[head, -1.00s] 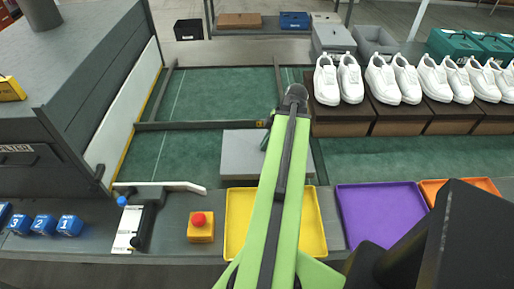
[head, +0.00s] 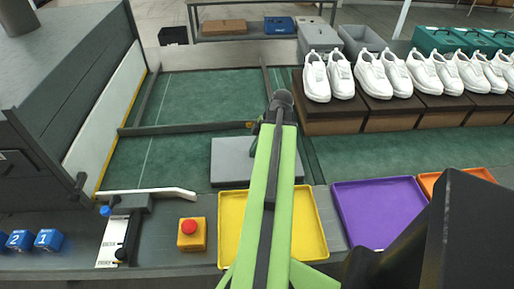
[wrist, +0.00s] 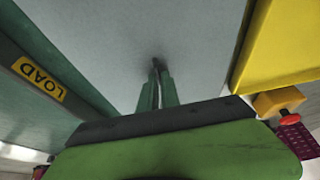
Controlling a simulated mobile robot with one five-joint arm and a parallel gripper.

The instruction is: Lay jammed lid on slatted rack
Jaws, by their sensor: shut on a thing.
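The lid is a flat grey panel (head: 228,160) over the green belt, behind the yellow tray, and it fills much of the wrist view (wrist: 110,45). My gripper (wrist: 158,75) is shut on the lid, its dark green fingers close together at the grey surface. In the head view my green arm covers the middle of the lid and hides most of my gripper. I cannot make out a slatted rack for certain in either view.
A yellow tray (head: 231,235) and a purple tray (head: 375,210) lie in front. An orange box with a red button (head: 191,235) stands left of them. White shoes (head: 375,75) on brown boxes line the right. A dark rail (head: 185,129) crosses the belt at left.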

